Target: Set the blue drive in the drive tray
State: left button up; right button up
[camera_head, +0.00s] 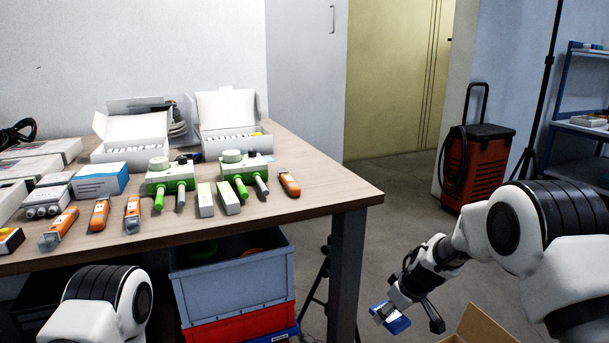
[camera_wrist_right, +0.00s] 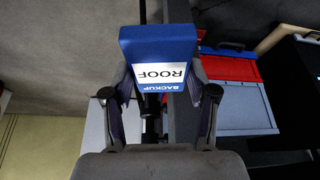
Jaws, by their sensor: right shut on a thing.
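The blue drive (camera_head: 391,318) is in my right gripper (camera_head: 412,303), low over the floor to the right of the table. In the right wrist view the blue drive (camera_wrist_right: 158,68) has a white label reading "BACKUP ROOF", and the two fingers of my right gripper (camera_wrist_right: 158,95) close on its sides. I cannot pick out a drive tray for certain in either view. Of my left arm only a rounded joint shows at the bottom left; its gripper is out of view.
The wooden table (camera_head: 330,186) carries white boxes, green devices and orange tools. Under it stand a grey crate (camera_head: 232,290) and a red one (camera_head: 240,330). An open cardboard box (camera_head: 478,328) is at the bottom right. A red wheeled case (camera_head: 474,170) stands behind on clear floor.

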aim_at(388, 319)
jog(key=shift+m+h, duration=0.3)
jog(key=shift+m, duration=0.6)
jog(key=s, duration=0.1)
jog(key=s+a+r, duration=0.1)
jog(key=s, duration=0.1)
jog(key=s+a+r, duration=0.1)
jog(key=shift+s+r, duration=0.25)
jog(key=shift+s, duration=0.1)
jog(key=shift+s+d+f+m+t+h, duration=0.1)
jog(key=shift+s+d+f+m+h, duration=0.2)
jog(key=shift+s+m, duration=0.45)
jog(key=shift+s+d+f+m+t+h, duration=0.15)
jog(key=shift+s+f+m+h, duration=0.15)
jog(key=shift+s+f+m, duration=0.4)
jog(key=shift+s+d+f+m+t+h, duration=0.1)
jog(key=shift+s+d+f+m+h, duration=0.15)
jog(key=shift+s+m, duration=0.5)
